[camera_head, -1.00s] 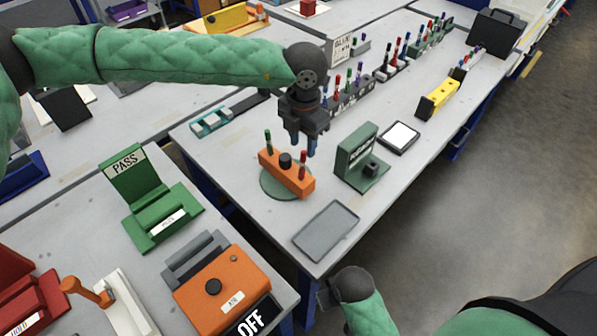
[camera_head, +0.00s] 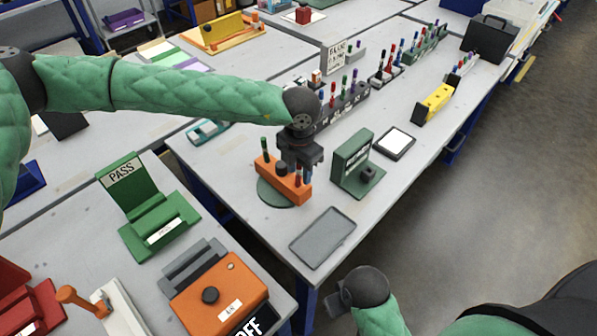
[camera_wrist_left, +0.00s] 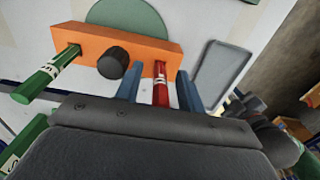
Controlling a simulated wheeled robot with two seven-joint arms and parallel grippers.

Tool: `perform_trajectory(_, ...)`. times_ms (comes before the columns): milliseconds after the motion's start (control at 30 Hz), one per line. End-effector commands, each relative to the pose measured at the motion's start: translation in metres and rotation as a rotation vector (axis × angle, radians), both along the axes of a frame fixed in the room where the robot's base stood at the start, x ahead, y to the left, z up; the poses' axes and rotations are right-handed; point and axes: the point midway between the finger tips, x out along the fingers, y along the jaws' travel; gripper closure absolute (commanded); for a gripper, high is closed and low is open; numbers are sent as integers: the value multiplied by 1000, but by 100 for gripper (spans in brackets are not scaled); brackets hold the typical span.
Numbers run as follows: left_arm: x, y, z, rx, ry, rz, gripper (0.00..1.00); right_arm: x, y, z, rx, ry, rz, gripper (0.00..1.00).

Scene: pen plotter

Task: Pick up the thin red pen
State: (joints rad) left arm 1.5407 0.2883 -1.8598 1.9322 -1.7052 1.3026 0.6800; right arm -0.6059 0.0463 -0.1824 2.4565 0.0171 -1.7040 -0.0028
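An orange holder (camera_head: 285,184) on a round green base (camera_head: 272,195) carries a green pen (camera_head: 265,148) at its left end and a red pen at its right end. A black knob stands between them. My left gripper (camera_head: 299,173) is low over the holder's right end. In the left wrist view the red pen (camera_wrist_left: 160,88) stands between the two blue fingers, with a gap on each side, so the gripper is open around it. In the head view the gripper mostly hides this pen. My right gripper (camera_head: 338,296) is at the bottom, its fingers unclear.
A grey tray (camera_head: 323,238) lies in front of the holder, and a dark green stand (camera_head: 355,165) is to its right. Racks with several coloured pens (camera_head: 345,103) line the table behind. An orange OFF box (camera_head: 218,299) and a green PASS stand (camera_head: 155,215) are on the nearer table.

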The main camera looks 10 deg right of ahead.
Motion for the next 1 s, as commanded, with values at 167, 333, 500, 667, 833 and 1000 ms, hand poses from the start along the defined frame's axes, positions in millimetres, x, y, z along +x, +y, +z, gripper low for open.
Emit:
perform_trajectory(167, 0, 0, -14, 0, 0, 0, 61, 1, 0, -5, -1, 2, 0, 64)
perform_trajectory(333, 0, 0, -14, 0, 0, 0, 63, 1, 0, -5, 0, 2, 0, 64)
perform_trajectory(500, 0, 0, -13, 0, 0, 0, 97, 0, 1, -5, 1, 3, -1, 64)
perform_trajectory(667, 0, 0, -13, 0, 0, 0, 100, 0, 1, -5, 1, 3, -1, 64)
perform_trajectory(833, 0, 0, -13, 0, 0, 0, 100, 0, 1, -5, 1, 2, -1, 64)
perform_trajectory(1000, 0, 0, 0, 0, -1, 0, 100, 2, 1, -5, 1, -3, -1, 64)
